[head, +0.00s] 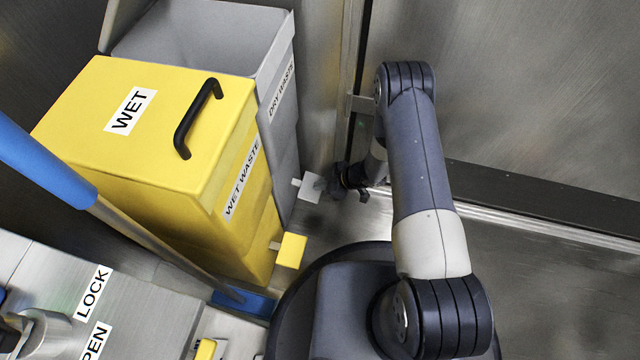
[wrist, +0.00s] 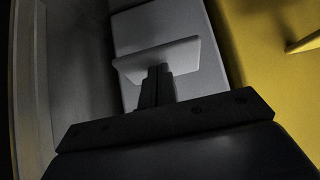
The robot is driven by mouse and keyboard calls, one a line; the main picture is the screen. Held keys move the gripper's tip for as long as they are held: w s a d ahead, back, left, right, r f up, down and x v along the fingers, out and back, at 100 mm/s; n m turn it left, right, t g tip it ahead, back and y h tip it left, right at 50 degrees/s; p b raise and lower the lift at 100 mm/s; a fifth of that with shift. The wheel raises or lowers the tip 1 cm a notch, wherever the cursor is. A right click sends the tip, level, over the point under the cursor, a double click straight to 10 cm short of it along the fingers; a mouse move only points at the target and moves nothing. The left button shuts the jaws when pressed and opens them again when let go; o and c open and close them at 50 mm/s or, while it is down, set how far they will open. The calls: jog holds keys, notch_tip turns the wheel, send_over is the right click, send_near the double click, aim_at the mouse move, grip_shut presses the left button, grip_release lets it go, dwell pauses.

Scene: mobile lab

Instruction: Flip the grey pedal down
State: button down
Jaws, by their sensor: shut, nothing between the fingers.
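The grey pedal (head: 312,187) sticks out at the foot of the grey dry waste bin (head: 283,110). In the wrist view the pedal (wrist: 158,60) is a pale flat plate, looking roughly level or slightly tilted. My gripper (head: 346,190) is shut and empty, low beside the pedal on its right in the head view. In the wrist view the fingertips (wrist: 156,72) overlap the pedal's near edge. I cannot tell whether they touch it. The lid of the grey bin (head: 200,4) stands raised in the head view.
The yellow wet waste bin (head: 160,130) stands left of the grey bin, its lid shut, with a yellow pedal (head: 291,250) in front. A blue-handled mop or broom (head: 45,160) leans across the left. A metal wall (head: 520,90) is close on the right.

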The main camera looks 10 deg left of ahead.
jog(key=shift+d+f, duration=0.2)
jog(key=shift+f, duration=0.3)
jog(key=shift+r+p, duration=0.65)
jog(key=shift+r, duration=0.15)
jog(key=shift+r, duration=0.1)
